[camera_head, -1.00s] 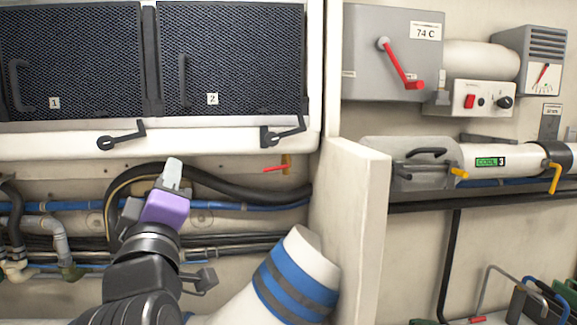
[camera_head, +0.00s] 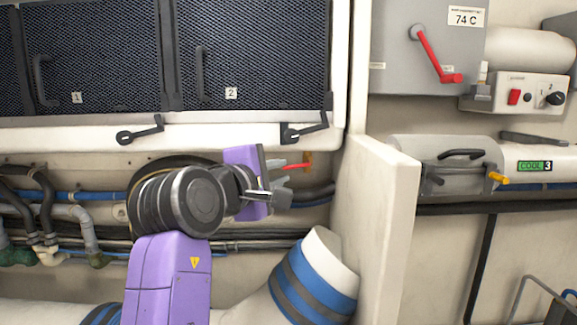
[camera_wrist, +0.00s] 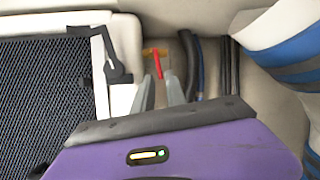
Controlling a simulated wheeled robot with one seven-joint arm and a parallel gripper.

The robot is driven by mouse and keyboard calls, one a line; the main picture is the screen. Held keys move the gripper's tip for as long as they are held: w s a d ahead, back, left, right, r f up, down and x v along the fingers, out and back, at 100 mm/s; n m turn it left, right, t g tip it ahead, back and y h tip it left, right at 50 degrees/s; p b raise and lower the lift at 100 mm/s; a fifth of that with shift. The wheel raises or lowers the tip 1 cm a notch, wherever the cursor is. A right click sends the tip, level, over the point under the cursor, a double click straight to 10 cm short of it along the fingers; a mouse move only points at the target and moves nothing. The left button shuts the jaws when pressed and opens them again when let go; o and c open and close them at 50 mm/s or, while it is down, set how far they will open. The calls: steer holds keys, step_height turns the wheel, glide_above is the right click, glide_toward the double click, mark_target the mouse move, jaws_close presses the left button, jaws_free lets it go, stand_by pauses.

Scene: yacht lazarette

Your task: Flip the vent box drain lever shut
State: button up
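The vent box (camera_head: 235,132) is a white housing with two dark mesh panels marked 1 and 2. Below its right end is a small drain lever (camera_head: 296,166) with a red handle on a brass fitting (camera_head: 308,159). The handle points left, nearly level, in the head view. My purple gripper (camera_head: 280,182) is just left of and below it. In the wrist view the grey fingers (camera_wrist: 160,82) are apart, and the red handle (camera_wrist: 157,64) shows between and beyond their tips. I cannot tell whether they touch it. Nothing is held.
Two black latches (camera_head: 140,130) hang on the vent box's lower edge; one is close above my gripper (camera_head: 304,130). A white partition (camera_head: 375,215) stands to the right. Black and blue hoses (camera_head: 318,196) run behind. A blue-banded white pipe (camera_head: 312,280) is below.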

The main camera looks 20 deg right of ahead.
mark_target(289, 167)
steer(key=shift+p+x, duration=0.5)
steer(key=shift+x, duration=1.9)
jaws_close()
